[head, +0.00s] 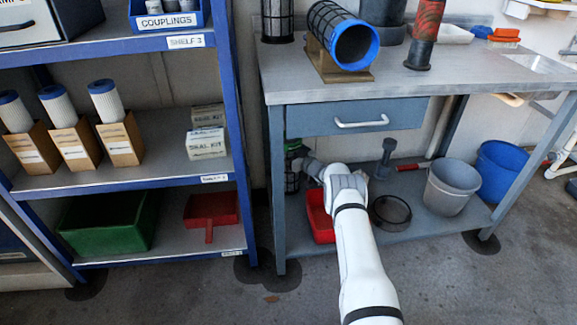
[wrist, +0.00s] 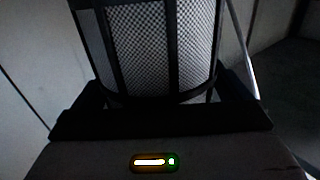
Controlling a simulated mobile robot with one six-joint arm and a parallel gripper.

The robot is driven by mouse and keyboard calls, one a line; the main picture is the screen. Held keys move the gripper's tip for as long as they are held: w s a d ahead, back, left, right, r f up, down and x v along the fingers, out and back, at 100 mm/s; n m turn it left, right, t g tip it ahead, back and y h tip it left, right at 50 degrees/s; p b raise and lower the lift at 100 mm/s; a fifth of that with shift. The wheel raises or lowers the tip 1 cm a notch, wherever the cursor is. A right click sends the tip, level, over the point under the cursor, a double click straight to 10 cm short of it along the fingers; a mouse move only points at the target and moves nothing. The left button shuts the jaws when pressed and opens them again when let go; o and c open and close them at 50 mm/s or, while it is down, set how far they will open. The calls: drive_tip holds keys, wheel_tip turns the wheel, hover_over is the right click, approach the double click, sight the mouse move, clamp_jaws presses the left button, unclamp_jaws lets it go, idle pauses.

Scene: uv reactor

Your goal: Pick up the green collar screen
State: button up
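The green collar screen (head: 292,172) stands on the lower shelf of the workbench at its left end. It is a dark mesh cylinder with a little green near its top, partly hidden by the bench leg and my gripper. My gripper (head: 309,168) is at its right side, under the drawer. In the wrist view, the screen's pale mesh and black ribs (wrist: 150,45) fill the upper middle, between the dark fingers of my gripper (wrist: 160,100). The collar is out of that view. I cannot tell whether the fingers touch the screen.
A red bin (head: 319,217) sits beside my arm on the lower shelf (head: 410,222), with a dark ring (head: 390,212), a grey bucket (head: 452,187) and a blue bucket (head: 500,170) to the right. The drawer (head: 352,118) is above. A blue-collared screen (head: 342,36) lies on the benchtop.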

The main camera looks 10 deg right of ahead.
drive_tip(key=c, duration=1)
